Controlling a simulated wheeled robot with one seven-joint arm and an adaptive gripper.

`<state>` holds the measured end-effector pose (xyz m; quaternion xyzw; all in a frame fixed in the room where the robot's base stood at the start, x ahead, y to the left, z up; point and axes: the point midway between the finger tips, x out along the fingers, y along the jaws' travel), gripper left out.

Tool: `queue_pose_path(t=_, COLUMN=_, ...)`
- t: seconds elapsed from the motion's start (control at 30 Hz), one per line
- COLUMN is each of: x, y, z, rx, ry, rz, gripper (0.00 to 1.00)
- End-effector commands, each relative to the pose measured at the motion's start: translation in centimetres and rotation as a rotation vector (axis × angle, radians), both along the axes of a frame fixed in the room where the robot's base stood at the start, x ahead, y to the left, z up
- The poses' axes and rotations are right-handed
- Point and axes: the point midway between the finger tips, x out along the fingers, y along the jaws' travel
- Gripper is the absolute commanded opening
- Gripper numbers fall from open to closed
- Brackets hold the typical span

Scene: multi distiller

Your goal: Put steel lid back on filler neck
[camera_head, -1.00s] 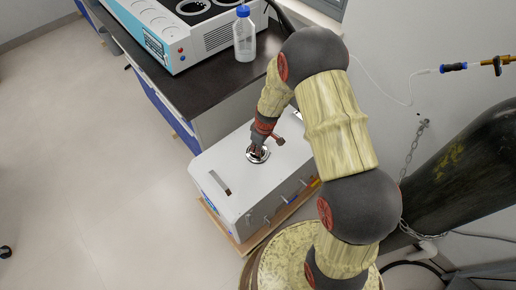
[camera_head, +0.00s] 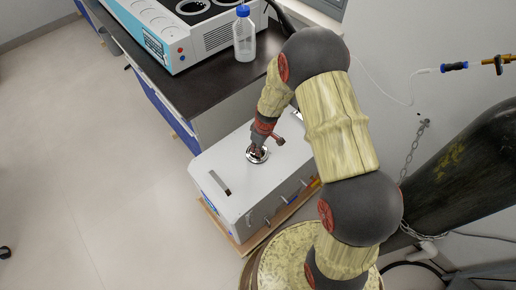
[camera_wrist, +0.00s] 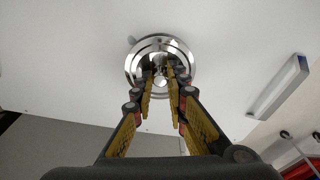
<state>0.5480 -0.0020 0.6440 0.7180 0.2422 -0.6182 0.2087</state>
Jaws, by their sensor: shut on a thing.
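The steel lid (camera_wrist: 162,80) is shiny and round, and my gripper (camera_wrist: 161,74) is shut on it, with the two fingers close together at its middle. The steel filler neck (camera_wrist: 133,67) shows as a bright ring around the lid on the white top of the box. In the head view, my gripper (camera_head: 258,147) points down at the neck (camera_head: 257,156). The lid looks centred over the neck; the fingers partly hide it, and I cannot tell whether it is fully seated.
The white box (camera_head: 225,170) has a slot handle (camera_wrist: 278,85) in its top and small taps on its front. A dark bench (camera_head: 205,85) with a blue-capped bottle (camera_head: 244,38) stands behind it. A dark gas cylinder (camera_head: 460,185) is chained at the right.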

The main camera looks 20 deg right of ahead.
Motion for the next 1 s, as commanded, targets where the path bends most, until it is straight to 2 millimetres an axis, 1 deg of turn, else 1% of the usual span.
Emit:
queue_pose_path(t=0.27, x=0.0, y=0.0, z=-0.1, rx=0.0, ry=0.0, rz=0.0, gripper=0.0)
queue_pose_path(t=1.0, x=0.0, y=0.0, z=-1.3, rx=0.0, ry=0.0, rz=0.0, gripper=0.0)
